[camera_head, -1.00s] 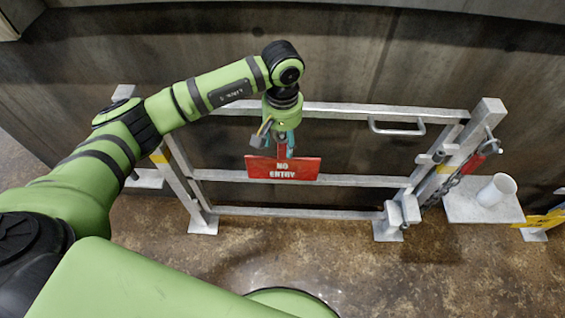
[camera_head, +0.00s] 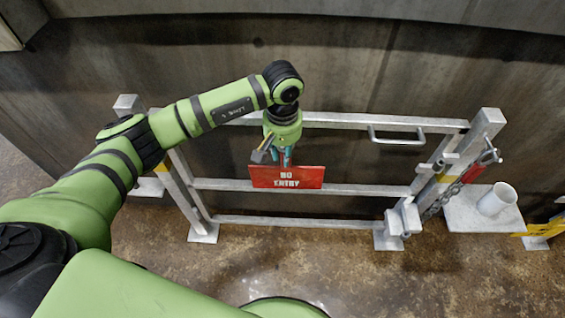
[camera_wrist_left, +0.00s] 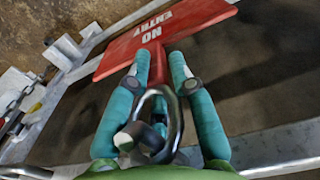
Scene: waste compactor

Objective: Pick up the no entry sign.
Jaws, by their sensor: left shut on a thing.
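The no entry sign (camera_head: 287,177) is a red board with white lettering. In the head view it hangs below my left gripper (camera_head: 281,157), in front of the middle rail of the metal gate (camera_head: 350,188). In the left wrist view the sign (camera_wrist_left: 190,22) lies beyond the fingertips. The teal fingers of my left gripper (camera_wrist_left: 161,75) are shut on the sign's red stem, with one finger on each side. A metal ring (camera_wrist_left: 176,120) shows close to the wrist camera, in front of the fingers. My right gripper is in neither view.
The gate has a handle (camera_head: 397,136) on its top rail and a chain (camera_head: 446,196) at its right post. A dark wall is behind; open floor lies in front.

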